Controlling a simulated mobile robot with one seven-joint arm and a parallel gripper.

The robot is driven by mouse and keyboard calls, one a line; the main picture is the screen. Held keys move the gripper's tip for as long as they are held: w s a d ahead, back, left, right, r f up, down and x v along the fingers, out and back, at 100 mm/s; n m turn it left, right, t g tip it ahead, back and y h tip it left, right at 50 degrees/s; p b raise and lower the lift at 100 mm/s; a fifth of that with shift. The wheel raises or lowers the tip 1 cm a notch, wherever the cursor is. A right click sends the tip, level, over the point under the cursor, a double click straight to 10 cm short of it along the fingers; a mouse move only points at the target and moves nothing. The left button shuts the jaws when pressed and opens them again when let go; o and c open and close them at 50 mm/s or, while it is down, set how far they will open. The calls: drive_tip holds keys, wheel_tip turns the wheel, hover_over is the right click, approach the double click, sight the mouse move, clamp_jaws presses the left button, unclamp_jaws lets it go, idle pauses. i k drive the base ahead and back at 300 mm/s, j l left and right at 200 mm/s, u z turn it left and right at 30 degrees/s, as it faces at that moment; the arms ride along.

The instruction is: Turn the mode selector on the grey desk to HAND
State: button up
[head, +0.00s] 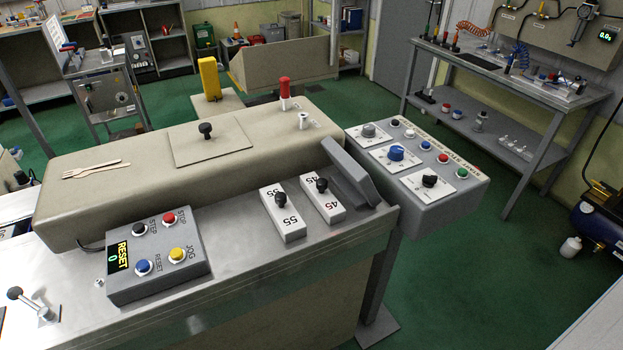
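The grey desk (425,214) is a sloped control box on a post at the right end of the machine. Its top carries three knobs on white plates: a grey one (369,130), a blue one (396,153) and a black one (430,181). The plate labels are too small to read, so I cannot tell which knob is the mode selector or where any knob points. A row of small push buttons, including a red one (443,159) and a green one (462,174), runs along the far side. My gripper is not in view.
A tilted grey panel (350,172) stands just left of the desk. A grey button box (160,280) and two white knob blocks (283,218) sit on the machine's metal ledge. A workbench (480,75) stands behind right. The green floor (480,270) right of the desk is clear.

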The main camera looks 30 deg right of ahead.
sight(428, 181)
drive_tip(key=u, duration=0.9)
drive_tip(key=z, duration=2.3)
